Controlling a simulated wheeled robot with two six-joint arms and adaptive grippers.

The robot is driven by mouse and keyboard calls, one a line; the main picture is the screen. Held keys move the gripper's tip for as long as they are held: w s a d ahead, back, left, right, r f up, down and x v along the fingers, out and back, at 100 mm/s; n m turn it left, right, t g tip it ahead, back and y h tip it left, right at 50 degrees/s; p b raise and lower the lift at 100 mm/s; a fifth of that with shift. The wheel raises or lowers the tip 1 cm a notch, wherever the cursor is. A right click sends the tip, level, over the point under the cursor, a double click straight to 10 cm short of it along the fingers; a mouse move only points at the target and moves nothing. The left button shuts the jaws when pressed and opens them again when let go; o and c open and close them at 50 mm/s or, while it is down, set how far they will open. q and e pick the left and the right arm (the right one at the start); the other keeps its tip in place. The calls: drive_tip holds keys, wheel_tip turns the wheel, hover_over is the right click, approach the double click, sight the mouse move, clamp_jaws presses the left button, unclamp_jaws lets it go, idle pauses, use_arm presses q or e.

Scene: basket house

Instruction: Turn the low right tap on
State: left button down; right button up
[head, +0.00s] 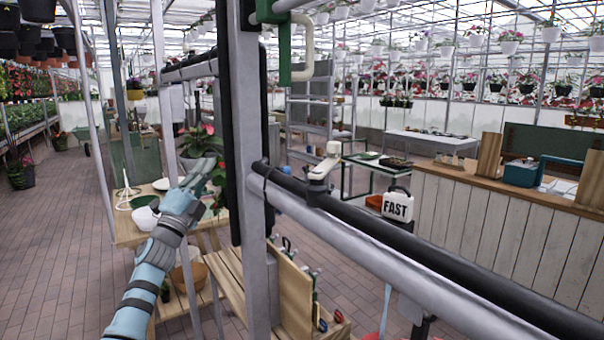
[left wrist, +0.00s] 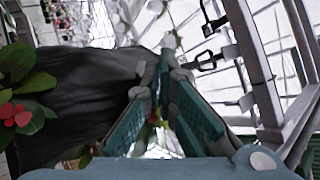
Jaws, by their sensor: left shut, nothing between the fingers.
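A second, higher tap with a green body (head: 285,42) and a cream bent handle hangs at the top of the frame. My left gripper (head: 208,168) is left of the post, apart from both taps, shut and empty. In the left wrist view its teal fingers (left wrist: 163,75) meet at the tips; I cannot make out the low tap there. My right gripper is not in view.
The upright grey post (head: 250,200) stands between my left gripper and the low tap. A black pipe (head: 440,260) runs beside the lower rail. A potted plant (head: 198,145) is close behind my left gripper, above a wooden table with bowls. A wooden counter (head: 480,180) stands at right.

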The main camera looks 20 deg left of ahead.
use_arm(q)
drive_tip(key=s+d+r+m+g+h, duration=0.3)
drive_tip(key=s+r+m+h, duration=0.35)
drive_tip(key=m, duration=0.45)
drive_tip(key=s+d+r+m+g+h+b, duration=0.1)
drive_tip(key=s+d+r+m+g+h, duration=0.3)
drive_tip(key=r+m+h, duration=0.55)
drive_tip(key=s+d+r+m+g+h, duration=0.3)
drive_tip(key=s+r+m+h, duration=0.3)
drive_tip(key=m, duration=0.7)
drive_tip(key=s+d+f+m+g+y, duration=0.1)
drive_tip(key=d+f+m+g+y, duration=0.25)
drive_tip(key=f+m, duration=0.3)
drive_tip(key=s+d+f+m+g+y, duration=0.2)
drive_tip(key=f+m+y, duration=0.25)
drive_tip(key=m, duration=0.35)
drive_tip(key=s+d+p+x, duration=0.1)
drive_tip(key=s+x, duration=0.1)
drive_tip(key=x, duration=1.1)
drive_tip(key=shift+d+p, duration=0.25)
drive_tip(key=shift+p, duration=0.15)
drive_tip(key=shift+f, duration=0.1)
